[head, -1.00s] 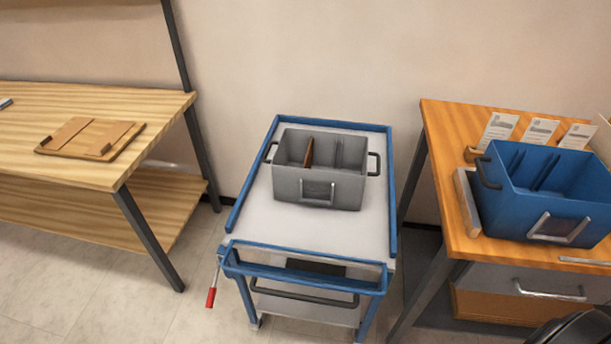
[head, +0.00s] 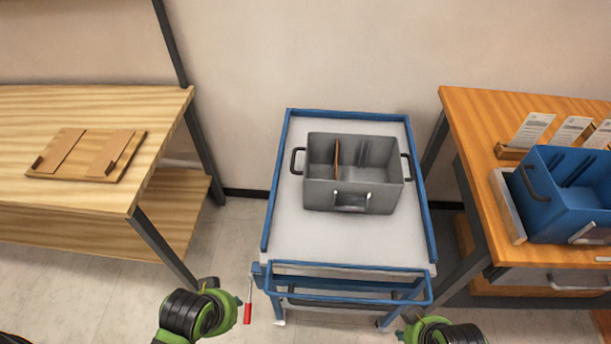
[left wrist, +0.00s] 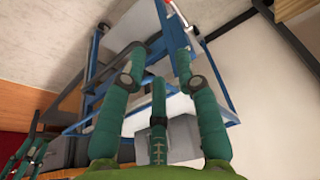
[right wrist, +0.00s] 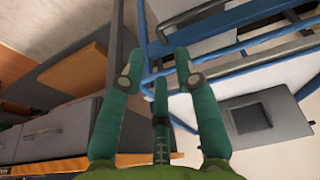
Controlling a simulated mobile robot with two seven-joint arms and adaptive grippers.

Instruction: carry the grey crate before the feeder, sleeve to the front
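The grey crate (head: 378,199) stands upright on the cart's pale top (head: 290,235), towards its back. It has dark handles at its left and right ends, a brown divider (head: 337,158) inside and a label sleeve (head: 351,199) on the side facing me. The crate's sleeve side also appears in the right wrist view (right wrist: 285,122). My left gripper (left wrist: 160,55) and right gripper (right wrist: 160,55) are open and empty, fingers spread, with the cart beyond them. In the head view only my wrists show at the bottom edge, in front of the cart. I cannot identify the feeder.
The cart has blue rims and a blue front rail (head: 345,268). A red-handled lever (head: 247,313) hangs at its left. A wooden bench (head: 60,200) with a brown board (head: 85,155) stands left. An orange-topped table (head: 470,125) at right bears a blue crate (head: 570,200) and cards (head: 533,128).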

